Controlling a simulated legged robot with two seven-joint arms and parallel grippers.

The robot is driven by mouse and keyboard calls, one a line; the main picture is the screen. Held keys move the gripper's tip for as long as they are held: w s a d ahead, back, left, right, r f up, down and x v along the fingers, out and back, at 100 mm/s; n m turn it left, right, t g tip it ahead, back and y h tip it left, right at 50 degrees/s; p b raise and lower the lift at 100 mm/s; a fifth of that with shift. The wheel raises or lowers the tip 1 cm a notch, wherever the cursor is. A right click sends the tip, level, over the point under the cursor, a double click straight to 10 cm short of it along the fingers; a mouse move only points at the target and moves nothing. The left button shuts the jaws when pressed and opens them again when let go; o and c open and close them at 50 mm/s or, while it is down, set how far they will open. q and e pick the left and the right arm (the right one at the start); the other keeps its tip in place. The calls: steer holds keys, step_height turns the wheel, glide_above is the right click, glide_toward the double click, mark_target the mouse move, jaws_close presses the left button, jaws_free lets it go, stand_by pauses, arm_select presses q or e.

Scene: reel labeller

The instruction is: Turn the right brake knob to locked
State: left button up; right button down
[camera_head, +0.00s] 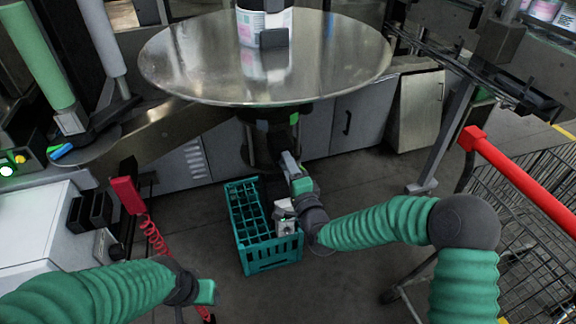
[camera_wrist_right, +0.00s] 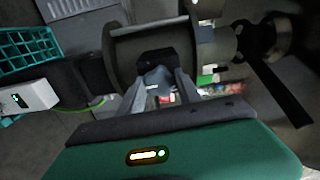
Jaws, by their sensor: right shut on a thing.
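My right gripper (camera_head: 288,158) reaches in under the round steel table (camera_head: 180,70), close to the dark column below it. In the right wrist view its two fingers (camera_wrist_right: 160,88) are shut on a small grey piece, which I take to be the right brake knob (camera_wrist_right: 158,78). A black block and a wide dark cylinder (camera_wrist_right: 122,48) lie just beyond it. The knob's turn position cannot be read. In the head view the knob is not clearly seen. My left gripper (camera_head: 205,292) is at the lower left, away from the table; its fingers are not clear.
A cart with a red handle (camera_head: 520,178) is at the right. A labelled white reel or tub (camera_head: 262,30) sits on the table. A red handset (camera_head: 127,194) with coiled cord is at the left.

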steer(key=m, duration=0.8)
steer(key=m+p, duration=0.1)
steer(key=m, duration=0.3)
steer(key=shift+s+f+m, duration=0.1)
steer(key=shift+f+m, duration=0.2)
steer(key=shift+f, duration=0.1)
stand_by(0.3)
steer(key=c, duration=0.8)
jaws_free()
steer(key=shift+r, duration=0.1)
steer(key=shift+c, duration=0.2)
steer(key=shift+r, duration=0.1)
steer(key=shift+d, duration=0.1)
